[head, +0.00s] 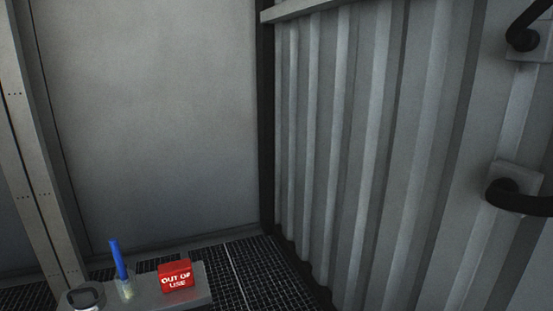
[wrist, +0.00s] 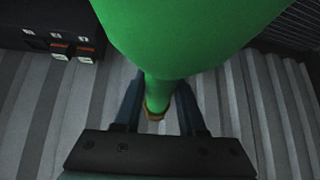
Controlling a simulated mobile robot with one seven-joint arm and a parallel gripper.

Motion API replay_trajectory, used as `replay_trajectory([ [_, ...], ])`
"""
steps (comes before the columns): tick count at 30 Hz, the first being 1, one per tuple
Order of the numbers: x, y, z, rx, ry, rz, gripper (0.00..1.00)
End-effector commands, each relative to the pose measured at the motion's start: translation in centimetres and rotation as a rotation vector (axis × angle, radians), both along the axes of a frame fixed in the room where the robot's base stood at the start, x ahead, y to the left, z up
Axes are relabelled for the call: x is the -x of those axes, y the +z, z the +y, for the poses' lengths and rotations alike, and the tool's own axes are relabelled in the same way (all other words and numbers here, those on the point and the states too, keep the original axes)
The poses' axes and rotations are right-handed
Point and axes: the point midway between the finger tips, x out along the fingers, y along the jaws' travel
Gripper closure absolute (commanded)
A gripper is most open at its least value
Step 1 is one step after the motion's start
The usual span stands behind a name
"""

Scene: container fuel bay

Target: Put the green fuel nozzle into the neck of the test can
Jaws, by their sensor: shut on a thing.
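In the wrist view, the green fuel nozzle (wrist: 195,35) fills the upper middle, close to the camera. Its narrower part passes down between the two dark fingers of my gripper (wrist: 160,97), which is shut on it. A small brown-orange end shows below the green part, between the fingers. The rest of the nozzle runs out of the picture at the top. My gripper and the nozzle do not show in the head view. I cannot make out the test can or its neck for certain in either view.
In the head view, a grey bench (head: 205,290) at lower left bears a red "OUT OF USE" block (head: 175,275) and a clear cylinder with a blue rod (head: 119,260). A dark-topped round object (head: 86,297) is partly cut off.

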Motion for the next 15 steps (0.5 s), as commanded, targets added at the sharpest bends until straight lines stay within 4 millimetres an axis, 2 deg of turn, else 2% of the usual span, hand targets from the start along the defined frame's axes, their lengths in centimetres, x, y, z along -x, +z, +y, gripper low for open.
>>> replay_trajectory([
  [7,-0.1,0.7,0.0,0.000,0.000,-0.003,1.00],
  [15,-0.1,3.4,0.0,0.000,0.000,-0.003,1.00],
])
